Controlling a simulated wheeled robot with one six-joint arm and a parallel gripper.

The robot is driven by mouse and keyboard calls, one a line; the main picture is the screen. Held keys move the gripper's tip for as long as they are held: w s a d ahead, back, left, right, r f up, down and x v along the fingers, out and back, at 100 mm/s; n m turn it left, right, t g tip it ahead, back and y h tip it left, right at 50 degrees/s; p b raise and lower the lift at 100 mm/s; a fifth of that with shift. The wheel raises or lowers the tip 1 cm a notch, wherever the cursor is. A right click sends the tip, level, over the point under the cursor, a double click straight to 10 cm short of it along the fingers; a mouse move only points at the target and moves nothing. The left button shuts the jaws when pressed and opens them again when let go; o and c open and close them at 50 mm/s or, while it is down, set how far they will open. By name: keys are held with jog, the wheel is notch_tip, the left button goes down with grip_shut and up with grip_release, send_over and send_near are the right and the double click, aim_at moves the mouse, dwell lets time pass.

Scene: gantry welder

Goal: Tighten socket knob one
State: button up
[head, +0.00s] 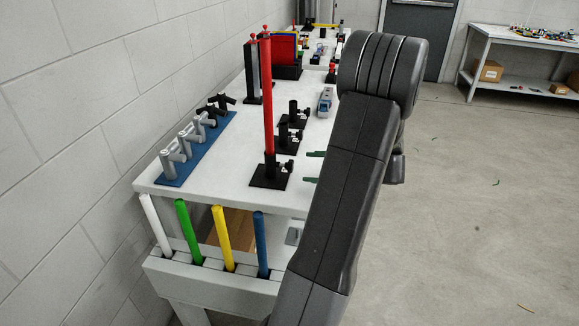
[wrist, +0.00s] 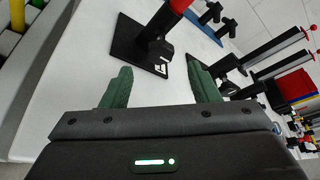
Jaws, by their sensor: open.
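A tall red rod (head: 268,95) stands upright in the nearest black socket (head: 269,172) on the white table. That socket has a small black side knob (head: 286,168) facing my arm. In the wrist view the socket's black base (wrist: 128,45) lies beyond my fingertips, with the knob (wrist: 160,48) roughly centred between them. The red rod (wrist: 180,5) shows at the top edge there. My gripper (wrist: 161,85) is open and empty, its green fingers apart and not visibly touching the knob. In the head view my arm hides most of the gripper.
More black sockets (head: 289,141) stand behind the first. A blue rack (head: 195,150) with grey fittings lies at left. White, green (head: 188,230), yellow (head: 223,238) and blue (head: 260,243) rods lean at the table's front. Open floor (head: 470,210) lies to the right.

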aim_at(293, 166)
jog(key=x, duration=0.7)
jog(key=shift+w+a+f, duration=0.1)
jog(key=shift+a+f, duration=0.05)
jog(key=shift+a, duration=0.1)
jog(key=c, duration=1)
jog(key=shift+o, duration=0.2)
jog(key=shift+p, duration=0.3)
